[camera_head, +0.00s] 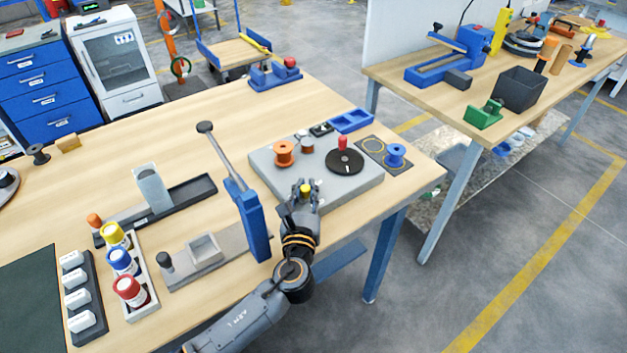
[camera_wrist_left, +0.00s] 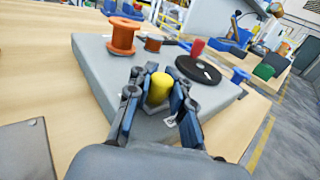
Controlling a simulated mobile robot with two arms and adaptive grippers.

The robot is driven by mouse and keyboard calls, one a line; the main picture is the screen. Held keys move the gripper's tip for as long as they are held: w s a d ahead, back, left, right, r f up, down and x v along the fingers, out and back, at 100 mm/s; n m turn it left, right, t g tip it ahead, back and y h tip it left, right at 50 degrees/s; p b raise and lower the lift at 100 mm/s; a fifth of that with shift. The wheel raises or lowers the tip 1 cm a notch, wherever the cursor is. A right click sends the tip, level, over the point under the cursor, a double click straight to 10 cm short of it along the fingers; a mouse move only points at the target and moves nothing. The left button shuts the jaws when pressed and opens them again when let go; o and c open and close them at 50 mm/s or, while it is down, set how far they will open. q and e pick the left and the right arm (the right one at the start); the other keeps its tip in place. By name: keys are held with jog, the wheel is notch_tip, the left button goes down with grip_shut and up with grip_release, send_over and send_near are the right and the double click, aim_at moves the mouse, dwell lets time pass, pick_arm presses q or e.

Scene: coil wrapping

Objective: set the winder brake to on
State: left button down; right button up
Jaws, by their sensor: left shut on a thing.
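The winder (camera_head: 348,196) is a grey slab at the right end of the wooden table. It carries an orange spool (camera_head: 284,153) and a black disc (camera_head: 345,162) with a red handle (camera_head: 342,143). A yellow knob (camera_head: 305,188) stands at the slab's near edge; I take it to be the brake. My left gripper (camera_head: 304,194) is shut on the yellow knob. In the left wrist view the yellow knob (camera_wrist_left: 159,88) sits between the two fingers. Its base and any on or off marking are hidden. My right gripper is not in view.
A blue lever press (camera_head: 247,205) stands close left of my left arm. A blue spool (camera_head: 395,154) on a dark mat and a blue tray (camera_head: 350,120) lie beside and behind the winder. Several capped bottles stand at the left. A second bench (camera_head: 420,95) is at the right.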

pick_arm(q)
jog(key=shift+s+f, duration=0.15)
jog(key=shift+f, duration=0.15)
jog(key=c, duration=1.4)
grip_release()
jog(key=shift+a, duration=0.1)
jog(key=shift+o, duration=1.1)
jog(key=shift+s+a+r, duration=0.15)
jog(key=shift+s+r, duration=0.05)
jog(key=s, duration=1.2)
jog(key=shift+a, duration=0.25)
jog(key=shift+s, duration=0.1)
